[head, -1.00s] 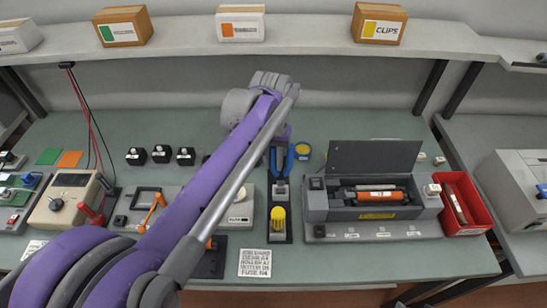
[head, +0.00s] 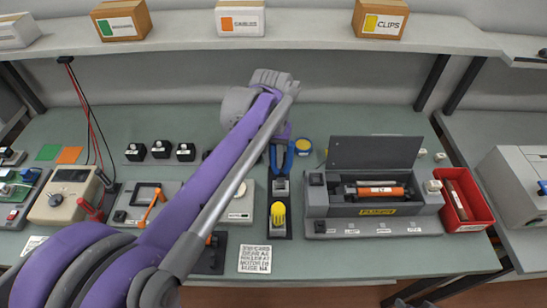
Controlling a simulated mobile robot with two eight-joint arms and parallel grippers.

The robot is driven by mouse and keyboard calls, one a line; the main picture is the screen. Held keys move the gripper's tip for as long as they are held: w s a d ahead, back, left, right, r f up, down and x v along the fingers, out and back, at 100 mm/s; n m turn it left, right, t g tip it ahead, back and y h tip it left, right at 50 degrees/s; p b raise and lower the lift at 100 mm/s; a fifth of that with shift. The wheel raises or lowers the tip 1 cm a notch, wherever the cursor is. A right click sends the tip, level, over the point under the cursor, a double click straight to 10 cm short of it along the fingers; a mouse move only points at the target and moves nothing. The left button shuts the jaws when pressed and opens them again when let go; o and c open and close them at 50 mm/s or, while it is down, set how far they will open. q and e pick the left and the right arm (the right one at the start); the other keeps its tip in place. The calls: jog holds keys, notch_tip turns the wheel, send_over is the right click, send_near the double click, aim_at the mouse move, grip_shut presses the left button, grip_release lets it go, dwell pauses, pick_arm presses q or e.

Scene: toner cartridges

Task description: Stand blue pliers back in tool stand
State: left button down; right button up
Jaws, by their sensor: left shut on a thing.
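The blue pliers (head: 288,157) are upright, handles up, at the back of the black tool stand (head: 289,233). My left gripper (head: 282,138) is above the stand, shut on the blue pliers near the top of their handles. My purple forearm and wrist hide part of the gripper and its fingertips. I cannot tell whether the pliers rest fully in the stand or hang just over it. A yellow-handled tool (head: 278,215) stands in the front of the tool stand. My right gripper is not in view.
The open grey printer unit (head: 320,208) with an orange roller (head: 380,191) is close on the right, beside a red bin (head: 481,207). A printed card (head: 255,259) lies in front.

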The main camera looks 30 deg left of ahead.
aim_at(273, 145)
pick_arm(q)
jog(key=shift+f, duration=0.15)
jog(key=shift+f+b, duration=0.95)
jog(key=shift+f, duration=0.65)
jog(key=shift+f+b, duration=0.4)
jog(key=shift+f, duration=0.4)
dwell(0.6)
jog(key=c, duration=0.6)
grip_release()
jog(key=shift+c, duration=0.2)
notch_tip(273, 145, up, 11)
jog(key=shift+f+p, duration=0.1)
jog(key=shift+p, duration=0.4)
jog(key=shift+s, duration=0.1)
